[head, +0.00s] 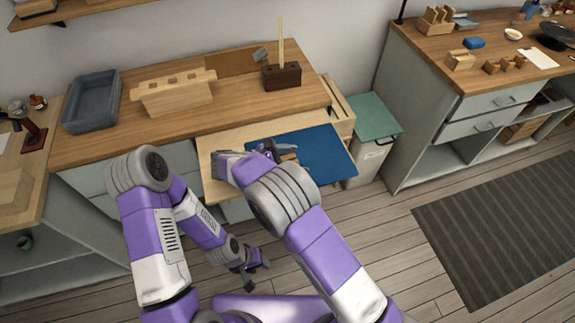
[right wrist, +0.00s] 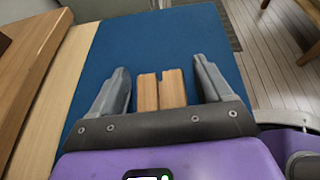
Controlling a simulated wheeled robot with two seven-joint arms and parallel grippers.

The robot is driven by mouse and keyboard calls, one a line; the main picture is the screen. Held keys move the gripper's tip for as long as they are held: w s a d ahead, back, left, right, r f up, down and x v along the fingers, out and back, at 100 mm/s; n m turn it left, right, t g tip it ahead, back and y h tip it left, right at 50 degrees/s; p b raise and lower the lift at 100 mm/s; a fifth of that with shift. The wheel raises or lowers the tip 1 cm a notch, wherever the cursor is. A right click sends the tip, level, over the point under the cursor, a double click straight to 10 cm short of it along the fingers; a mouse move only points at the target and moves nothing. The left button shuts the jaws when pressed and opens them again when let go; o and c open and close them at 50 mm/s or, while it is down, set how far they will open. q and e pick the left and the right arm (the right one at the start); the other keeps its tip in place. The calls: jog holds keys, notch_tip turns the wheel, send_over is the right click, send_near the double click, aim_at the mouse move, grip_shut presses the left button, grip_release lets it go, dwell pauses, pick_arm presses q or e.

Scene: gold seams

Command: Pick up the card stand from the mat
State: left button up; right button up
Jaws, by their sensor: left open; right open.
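The card stand (right wrist: 161,91) is a small wooden block with a slot, lying on the blue mat (right wrist: 150,40). In the right wrist view it sits between the two grey fingers of my right gripper (right wrist: 165,85), with gaps on both sides. In the head view the card stand (head: 288,155) is mostly hidden by my right gripper (head: 275,150), which is over the blue mat (head: 330,152). My left gripper (head: 254,273) is open and empty, low in front of the drawers, away from the mat.
The mat lies on a pale pulled-out board (head: 212,146). On the counter behind are a grey tray (head: 92,103), a wooden rack (head: 175,93) and a dark block (head: 282,76) with sticks. A green-lidded bin (head: 372,118) stands to the right.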

jog(key=c, duration=1.1)
